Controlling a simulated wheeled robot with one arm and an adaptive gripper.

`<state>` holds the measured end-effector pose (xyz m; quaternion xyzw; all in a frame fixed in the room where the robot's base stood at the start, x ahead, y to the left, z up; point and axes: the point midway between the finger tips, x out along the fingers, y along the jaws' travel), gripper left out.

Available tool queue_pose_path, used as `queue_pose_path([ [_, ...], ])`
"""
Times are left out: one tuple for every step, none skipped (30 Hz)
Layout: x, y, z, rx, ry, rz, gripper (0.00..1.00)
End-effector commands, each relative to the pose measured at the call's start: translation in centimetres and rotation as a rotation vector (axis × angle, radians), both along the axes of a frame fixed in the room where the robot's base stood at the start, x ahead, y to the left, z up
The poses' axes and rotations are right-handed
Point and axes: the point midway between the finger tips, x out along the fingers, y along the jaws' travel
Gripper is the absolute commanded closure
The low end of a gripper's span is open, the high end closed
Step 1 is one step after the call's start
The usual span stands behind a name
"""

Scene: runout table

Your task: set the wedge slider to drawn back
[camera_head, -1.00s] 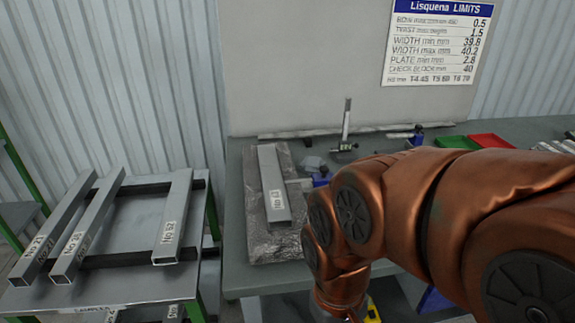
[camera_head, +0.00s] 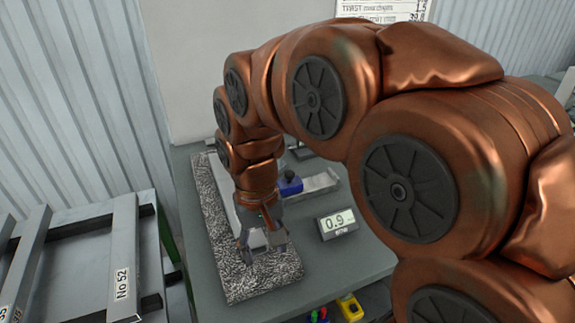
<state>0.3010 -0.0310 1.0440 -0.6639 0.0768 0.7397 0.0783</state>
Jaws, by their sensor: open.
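My gripper (camera_head: 264,250) points down over the near end of a grey metal bar (camera_head: 257,239), its fingers open on either side of it. I cannot tell whether they touch the bar. The bar lies on a speckled stone plate (camera_head: 262,283); my wrist hides much of its length. A blue block (camera_head: 290,184) sits beside the plate at the left end of a flat metal strip (camera_head: 322,182). This may be the wedge slider, but its setting cannot be read, and my arm partly covers that area.
A small digital readout (camera_head: 337,224) showing 0.9 stands on the grey table (camera_head: 305,257) right of the plate. A rack (camera_head: 85,262) with grey tubes, one labelled No 52 (camera_head: 122,283), stands at the left. A yellow item (camera_head: 349,307) is below the table edge.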

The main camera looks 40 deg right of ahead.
Motion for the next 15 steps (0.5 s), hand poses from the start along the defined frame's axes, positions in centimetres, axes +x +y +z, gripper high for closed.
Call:
queue_pose_path([
  [1.7,-0.8,0.6,-0.002,-0.005,-0.035,0.44],
  [2.6,-1.2,0.9,-0.003,-0.01,-0.056,0.44],
  [3.7,-1.9,1.3,-0.004,-0.015,-0.085,0.44],
  [4.5,-2.4,1.6,-0.005,-0.018,-0.106,0.44],
  [5.4,-2.9,1.8,-0.006,-0.023,-0.128,0.44],
  [6.5,-3.7,2.1,-0.007,-0.027,-0.16,0.44],
  [7.3,-4.3,2.4,-0.008,-0.03,-0.182,0.44],
  [8.0,-4.9,2.6,-0.009,-0.033,-0.205,0.44],
  [9.1,-5.8,2.8,-0.01,-0.038,-0.237,0.44],
  [9.9,-6.4,3.0,-0.011,-0.041,-0.261,0.44],
  [10.6,-7.1,3.2,-0.013,-0.045,-0.285,0.44],
  [11.6,-8.1,3.4,-0.016,-0.052,-0.318,0.44],
  [12.4,-8.9,3.5,-0.018,-0.055,-0.344,0.44],
  [13.0,-9.7,3.6,-0.019,-0.058,-0.367,0.44],
  [13.9,-10.8,3.8,-0.022,-0.065,-0.403,0.44],
])
